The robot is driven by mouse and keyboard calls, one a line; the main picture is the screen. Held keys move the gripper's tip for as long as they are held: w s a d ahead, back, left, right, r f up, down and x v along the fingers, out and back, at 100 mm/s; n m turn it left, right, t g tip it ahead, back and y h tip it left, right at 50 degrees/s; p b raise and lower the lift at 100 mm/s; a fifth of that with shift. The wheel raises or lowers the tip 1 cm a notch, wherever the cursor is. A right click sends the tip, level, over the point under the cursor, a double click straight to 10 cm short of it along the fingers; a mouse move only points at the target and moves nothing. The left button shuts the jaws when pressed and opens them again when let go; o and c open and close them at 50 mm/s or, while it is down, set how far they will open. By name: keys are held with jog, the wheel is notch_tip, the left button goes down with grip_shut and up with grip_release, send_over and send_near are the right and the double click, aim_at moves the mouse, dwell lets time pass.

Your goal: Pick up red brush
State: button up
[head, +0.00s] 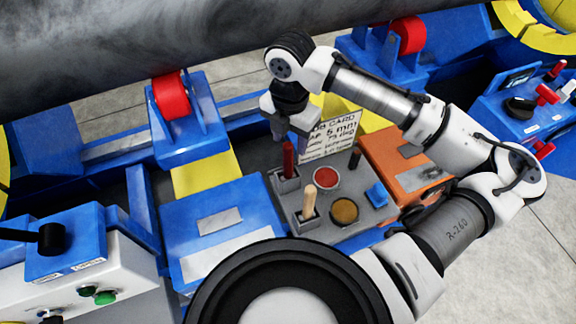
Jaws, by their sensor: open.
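The red brush (289,160) shows as a dark red handle standing upright in a grey holder (286,183) on a grey tray (375,217). My gripper (289,136) points down just above the top of the red handle, with its fingers apart. The fingertips look close to the handle's top. I cannot tell whether the handle is between them or just in front of them. The brush's lower end is hidden in the holder.
A wooden-handled tool (309,201) stands in a nearby holder. A red disc (327,178), a brown disc (344,211), a blue block (377,194) and a dark upright piece (354,158) share the tray. A job card (336,137) stands behind; an orange case (404,167) is right.

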aim_at(288, 144)
jog(key=shift+w+a+f+p, duration=0.1)
jog(key=shift+f+p, duration=0.15)
jog(key=shift+f, duration=1.1)
jog(key=shift+w+a+f+p, duration=0.1)
jog(key=shift+f+p, duration=0.1)
jog(key=shift+f, duration=1.15)
jog(key=shift+c, duration=0.5)
grip_shut()
